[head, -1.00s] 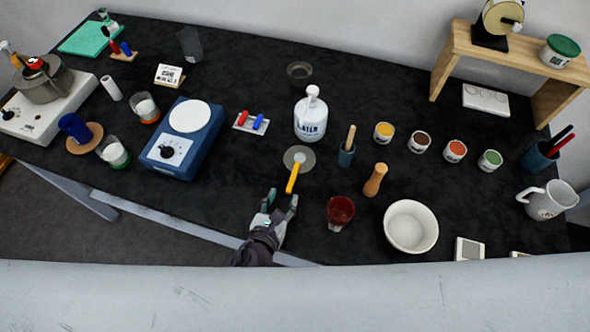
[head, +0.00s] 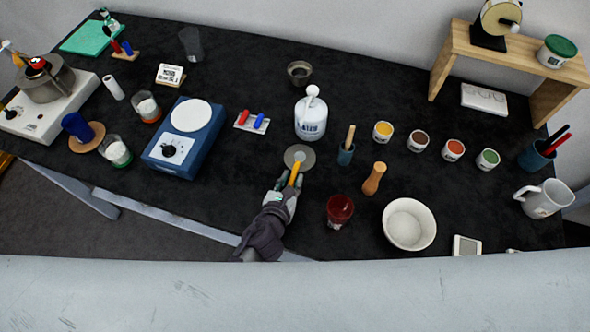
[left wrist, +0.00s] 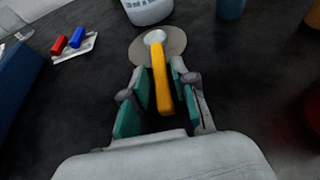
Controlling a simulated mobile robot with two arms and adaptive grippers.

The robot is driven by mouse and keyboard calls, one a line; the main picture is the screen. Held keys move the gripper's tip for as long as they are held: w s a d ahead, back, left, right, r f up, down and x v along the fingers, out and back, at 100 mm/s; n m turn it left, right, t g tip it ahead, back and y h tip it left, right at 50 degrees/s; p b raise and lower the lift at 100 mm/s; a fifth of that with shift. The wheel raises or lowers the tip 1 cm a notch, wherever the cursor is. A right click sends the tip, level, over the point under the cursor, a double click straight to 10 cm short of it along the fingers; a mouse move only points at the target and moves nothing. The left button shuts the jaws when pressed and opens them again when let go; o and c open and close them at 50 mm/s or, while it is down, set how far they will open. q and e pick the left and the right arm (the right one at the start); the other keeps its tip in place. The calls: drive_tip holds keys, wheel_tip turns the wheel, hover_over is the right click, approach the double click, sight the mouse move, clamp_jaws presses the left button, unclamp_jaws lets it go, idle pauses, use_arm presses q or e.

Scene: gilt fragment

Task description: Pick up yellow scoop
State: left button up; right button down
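The yellow scoop (head: 295,174) lies with its head on a round grey disc (head: 300,151) and its handle pointing toward me. In the left wrist view the scoop's handle (left wrist: 160,78) lies between the two teal finger pads, with a gap on both sides. My left gripper (head: 286,184) is open around the handle; it also shows in the left wrist view (left wrist: 156,95). The scoop's pale metal head (left wrist: 155,37) rests on the disc. My right gripper is not in view.
A white labelled bottle (head: 311,120) stands just behind the disc. A blue cup with a wooden-handled tool (head: 346,154) and a red cup (head: 339,210) stand to the right. A blue hotplate (head: 184,140) is to the left. The table between hotplate and gripper is clear.

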use_arm(q)
clamp_jaws()
